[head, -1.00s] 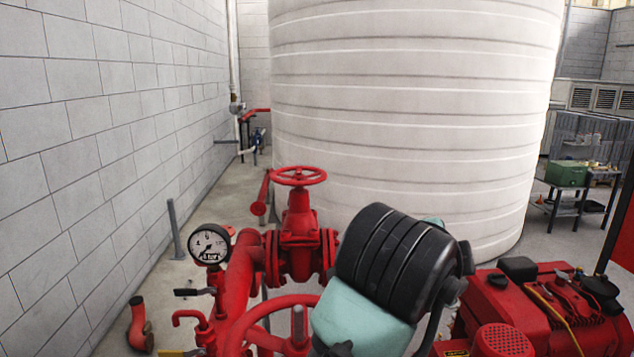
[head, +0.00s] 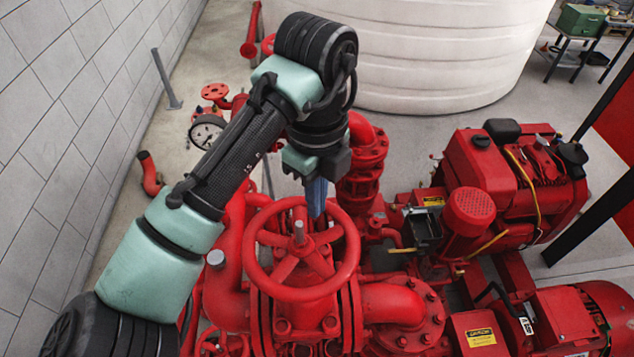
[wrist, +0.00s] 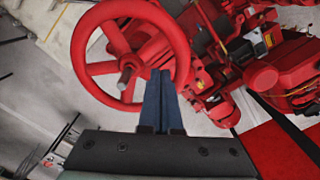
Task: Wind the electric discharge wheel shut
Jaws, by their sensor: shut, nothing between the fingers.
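A large red handwheel (head: 300,254) with spokes and a grey stem through its hub stands upward-facing on a red valve in the lower middle of the head view. My gripper (head: 317,213) points down at the wheel's far right rim, with its blue fingers together and nothing between them. In the wrist view the wheel (wrist: 126,70) fills the upper left, and my finger tips (wrist: 160,73) overlap the wheel's opening, beside the rim and right of the stem. I cannot tell whether the fingers touch the rim or a spoke.
A pressure gauge (head: 208,132) and a smaller red handwheel (head: 213,92) stand behind my arm. A red engine (head: 515,180) is on the right, with a red motor (head: 580,320) below it. A white tank (head: 440,60) stands behind. A block wall (head: 70,110) runs along the left.

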